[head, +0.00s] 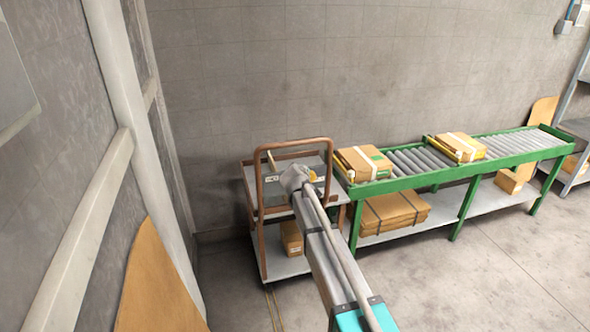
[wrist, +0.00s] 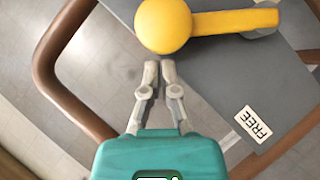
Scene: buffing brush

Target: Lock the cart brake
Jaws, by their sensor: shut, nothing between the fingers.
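The cart (head: 258,238) stands against the back wall, with a brown tube handle and grey decks. In the wrist view a yellow lever with a round knob (wrist: 163,25) lies over the cart's grey panel (wrist: 215,65). Its arm runs right from the knob to a grey pivot at the top right. A white FREE label (wrist: 254,124) is on the panel below the lever. My gripper (wrist: 159,68) is shut and empty, its fingertips just below the knob in the picture. I cannot tell whether they touch it. In the head view my arm hides the fingers.
The cart's brown handle (wrist: 46,62) curves close on the left of my gripper. A green roller conveyor (head: 400,183) with boxes stands right of the cart. A carton (head: 291,238) sits on the cart's lower deck. The floor at right is clear.

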